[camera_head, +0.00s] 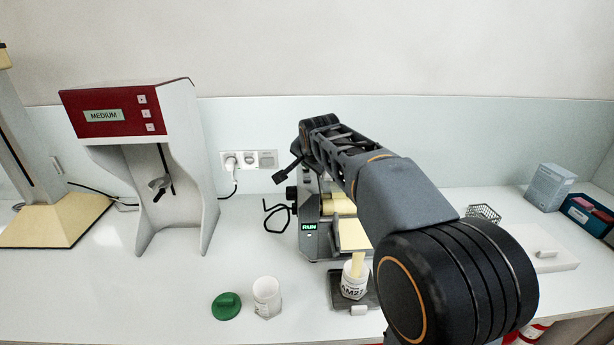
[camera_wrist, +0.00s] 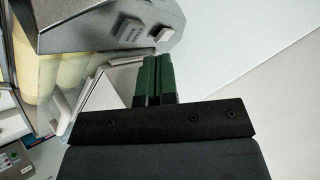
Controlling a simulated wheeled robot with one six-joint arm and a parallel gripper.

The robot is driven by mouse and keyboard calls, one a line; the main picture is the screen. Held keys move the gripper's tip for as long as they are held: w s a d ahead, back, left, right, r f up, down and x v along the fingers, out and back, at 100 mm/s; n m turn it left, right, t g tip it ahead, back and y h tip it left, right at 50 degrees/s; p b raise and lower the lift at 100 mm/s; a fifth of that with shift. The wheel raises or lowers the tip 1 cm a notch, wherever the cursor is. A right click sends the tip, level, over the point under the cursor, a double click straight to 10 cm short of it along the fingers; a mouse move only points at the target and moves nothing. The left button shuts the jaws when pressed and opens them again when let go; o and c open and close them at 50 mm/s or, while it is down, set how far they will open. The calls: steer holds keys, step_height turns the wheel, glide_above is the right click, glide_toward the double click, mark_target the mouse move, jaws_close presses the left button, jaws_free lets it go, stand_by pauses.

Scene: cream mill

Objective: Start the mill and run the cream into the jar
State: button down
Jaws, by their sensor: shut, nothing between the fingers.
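The mill (camera_head: 311,240) stands on the bench with its green display reading RUN. Yellow cream covers the rollers, which also show in the wrist view (camera_wrist: 72,72), and lies on the apron (camera_head: 353,235). A yellow strand of cream (camera_head: 357,263) runs from the apron into the white jar (camera_head: 354,288), labelled AM2 with the rest unclear. The jar stands upright on a dark plate. My gripper (camera_wrist: 155,62) is shut and empty, its green fingertips just below the mill's grey button panel. A grey button (camera_wrist: 132,30) and a paler button (camera_wrist: 178,36) sit there. My arm hides part of the mill.
A red-fronted machine (camera_head: 125,110) reading MEDIUM is further left. A wire basket (camera_head: 484,213) and boxes (camera_head: 550,186) are at right. The bench's left front is clear.

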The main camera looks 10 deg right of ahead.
mark_target(309, 177)
steer(key=shift+r+p, duration=1.4)
steer(key=shift+r, duration=0.8)
steer(key=s+f+n+g, duration=0.1)
steer(key=s+f+n, duration=0.2)
steer(key=s, duration=0.6)
steer(key=s+f+n+g, duration=0.2)
steer(key=s+f+n, duration=0.1)
steer(key=s+f, duration=0.4)
steer(key=s+f+n+g+y, duration=0.1)
steer(key=s+f+n, duration=0.3)
steer(key=s, duration=0.8)
steer(key=shift+s+a+f+g, duration=0.25)
steer(key=shift+f+g, duration=0.15)
steer(key=shift+f, duration=0.05)
stand_by(2.5)
